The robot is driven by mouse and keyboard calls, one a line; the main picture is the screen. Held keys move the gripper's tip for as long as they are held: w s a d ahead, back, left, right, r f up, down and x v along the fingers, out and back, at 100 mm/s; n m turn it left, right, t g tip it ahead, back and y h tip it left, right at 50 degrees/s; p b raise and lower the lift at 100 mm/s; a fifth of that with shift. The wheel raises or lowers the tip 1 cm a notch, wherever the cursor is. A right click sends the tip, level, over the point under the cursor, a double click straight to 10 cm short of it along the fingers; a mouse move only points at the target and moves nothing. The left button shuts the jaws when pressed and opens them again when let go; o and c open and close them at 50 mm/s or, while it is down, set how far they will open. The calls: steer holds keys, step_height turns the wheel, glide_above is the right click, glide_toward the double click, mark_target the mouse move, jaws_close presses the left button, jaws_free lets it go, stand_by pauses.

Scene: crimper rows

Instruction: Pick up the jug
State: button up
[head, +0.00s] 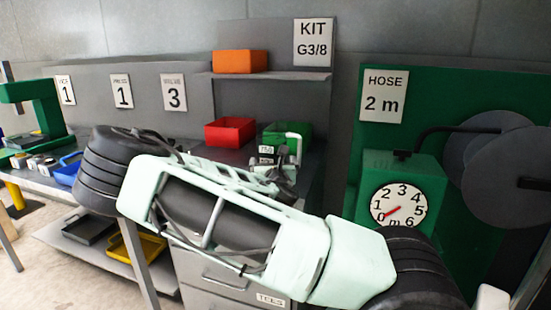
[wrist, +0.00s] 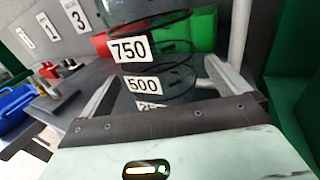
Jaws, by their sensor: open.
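The jug (wrist: 131,50) is clear, with black rings and white labels reading 750 and 500 and a lower one partly cut off by my gripper. In the wrist view it stands upright ahead of my gripper (wrist: 162,72), roughly between the two fingers. My gripper is open, and I see no finger closed on the jug. A pale upright bar, perhaps its handle, shows at its right. In the head view the jug's labels (head: 266,150) show on the bench behind my arm. Its base is hidden.
A red bin (head: 229,132) and a green bin (head: 289,134) stand behind the jug. An orange bin (head: 240,62) sits on the shelf above. A green hose stand with a dial (head: 400,206) is at the right.

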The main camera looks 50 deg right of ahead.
steer(key=p+x, duration=0.1)
steer(key=x, duration=0.4)
steer(key=shift+w+d+f, duration=0.1)
steer(key=shift+w+d, duration=0.15)
steer(key=c, duration=1)
